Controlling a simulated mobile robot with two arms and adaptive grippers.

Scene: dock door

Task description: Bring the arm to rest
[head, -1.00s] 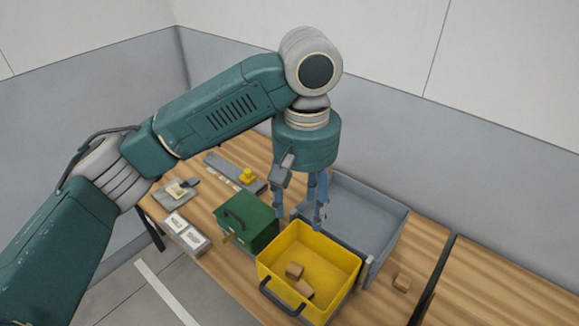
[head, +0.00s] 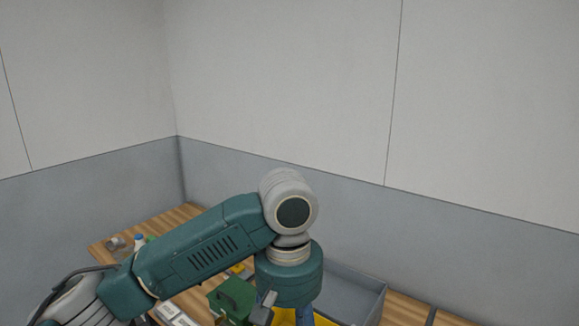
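My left arm comes in from the left over the wooden table. My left gripper (head: 284,310) points down at the bottom edge of the head view. Its teal wrist housing and the upper parts of its blue-grey fingers show, but its fingertips are cut off by the frame. I cannot tell whether it is open or shut. It is above or in front of a yellow bin (head: 284,320), of which only a strip shows. My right gripper is not in view.
A grey bin (head: 358,289) is right of the gripper, and a green box (head: 232,296) is to its left. A blue-capped bottle (head: 139,240) and small items stand at the table's (head: 180,214) far left. Grey and white walls rise behind.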

